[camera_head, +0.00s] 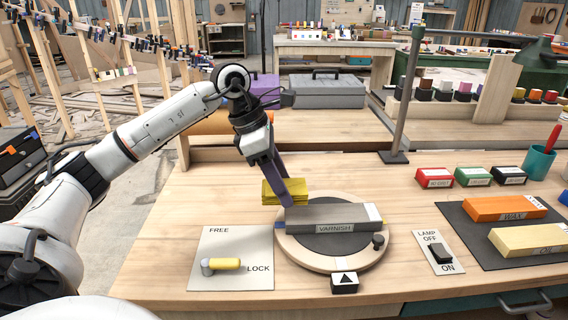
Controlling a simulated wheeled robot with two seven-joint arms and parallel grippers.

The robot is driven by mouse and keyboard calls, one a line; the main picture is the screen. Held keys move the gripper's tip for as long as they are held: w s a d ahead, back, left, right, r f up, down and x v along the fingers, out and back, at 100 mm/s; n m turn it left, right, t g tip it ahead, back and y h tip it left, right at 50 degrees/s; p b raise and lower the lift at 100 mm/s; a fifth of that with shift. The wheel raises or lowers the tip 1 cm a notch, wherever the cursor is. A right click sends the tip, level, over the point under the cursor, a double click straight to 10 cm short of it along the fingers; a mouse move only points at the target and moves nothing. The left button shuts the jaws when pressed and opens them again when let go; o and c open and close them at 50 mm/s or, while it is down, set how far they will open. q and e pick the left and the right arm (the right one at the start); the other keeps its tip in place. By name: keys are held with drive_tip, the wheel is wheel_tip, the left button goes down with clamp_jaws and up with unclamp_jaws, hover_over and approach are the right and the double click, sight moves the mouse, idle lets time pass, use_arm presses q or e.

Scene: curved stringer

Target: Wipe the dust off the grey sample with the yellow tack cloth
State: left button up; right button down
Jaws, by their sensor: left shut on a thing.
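The grey sample (341,221), labelled VARNISH, lies on a round turntable (281,247) with a dark disc. The yellow tack cloth (270,192) is a folded pad at the sample's upper left. My left gripper (287,194) comes down from above and is shut on the cloth, just above the sample's left end. Whether the cloth touches the sample cannot be told. Dust on the sample is too small to make out. My right gripper does not show.
A FREE/LOCK plate with a yellow-handled lever (225,263) is at left front, the handle toward LOCK. A lamp switch (440,253), WAX block (504,207), OIL block (528,239) and teal cup (537,162) stand right. A lamp post (406,100) rises behind.

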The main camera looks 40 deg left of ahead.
use_arm(q)
drive_tip(key=shift+r+p, duration=0.85)
drive_tip(key=shift+r, duration=0.6)
